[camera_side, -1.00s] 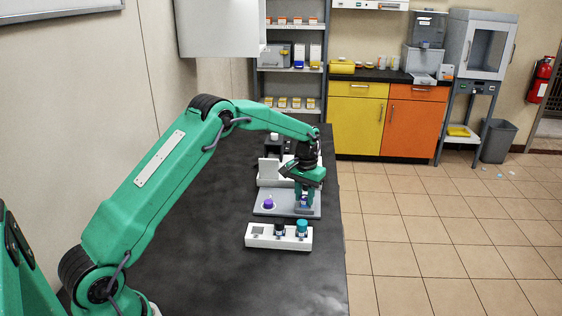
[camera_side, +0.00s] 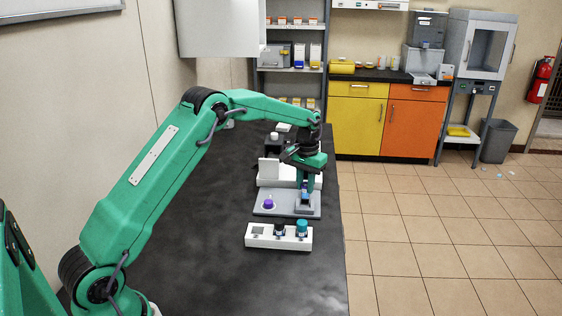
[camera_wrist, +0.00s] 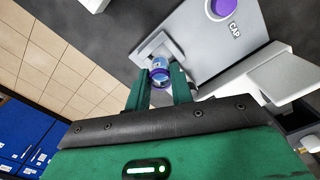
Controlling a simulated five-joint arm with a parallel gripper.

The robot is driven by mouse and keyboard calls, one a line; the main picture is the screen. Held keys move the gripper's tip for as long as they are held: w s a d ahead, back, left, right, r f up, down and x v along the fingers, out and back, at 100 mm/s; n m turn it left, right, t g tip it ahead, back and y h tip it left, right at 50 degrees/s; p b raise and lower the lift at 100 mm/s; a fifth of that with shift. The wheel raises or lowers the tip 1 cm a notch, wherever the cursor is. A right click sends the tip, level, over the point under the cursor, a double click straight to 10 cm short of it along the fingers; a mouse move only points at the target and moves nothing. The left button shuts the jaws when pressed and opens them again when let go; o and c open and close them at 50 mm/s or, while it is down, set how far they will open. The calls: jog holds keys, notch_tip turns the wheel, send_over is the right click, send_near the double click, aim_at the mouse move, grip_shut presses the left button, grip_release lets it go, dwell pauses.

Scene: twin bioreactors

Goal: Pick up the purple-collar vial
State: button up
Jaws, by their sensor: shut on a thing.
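The purple-collar vial (camera_wrist: 160,72) is between the two green fingers of my gripper (camera_wrist: 160,78) in the wrist view. A purple ring shows around its bluish-clear body. In the side view my gripper (camera_side: 307,186) is shut on the vial (camera_side: 305,189), just above the grey square holder (camera_side: 305,206) at the right of the grey plate. The fingers hide part of the vial. I cannot tell whether its lower end is fully clear of the holder. A separate purple cap (camera_side: 268,204) sits on the plate's left side; it also shows by the word CAP in the wrist view (camera_wrist: 222,6).
The grey plate (camera_side: 285,210) lies on the dark bench. In front is a white block (camera_side: 262,241) with a dark-capped vial (camera_side: 279,229) and a teal-capped vial (camera_side: 302,228). White equipment (camera_side: 269,170) stands close behind the plate. Bare bench (camera_side: 200,235) lies to the left.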

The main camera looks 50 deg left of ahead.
jog(key=s+d+r, duration=0.4)
jog(key=d+r, duration=0.2)
jog(key=d, duration=0.4)
jog(key=shift+d+r, duration=0.3)
jog(key=shift+d, duration=0.1)
jog(key=shift+s, duration=0.1)
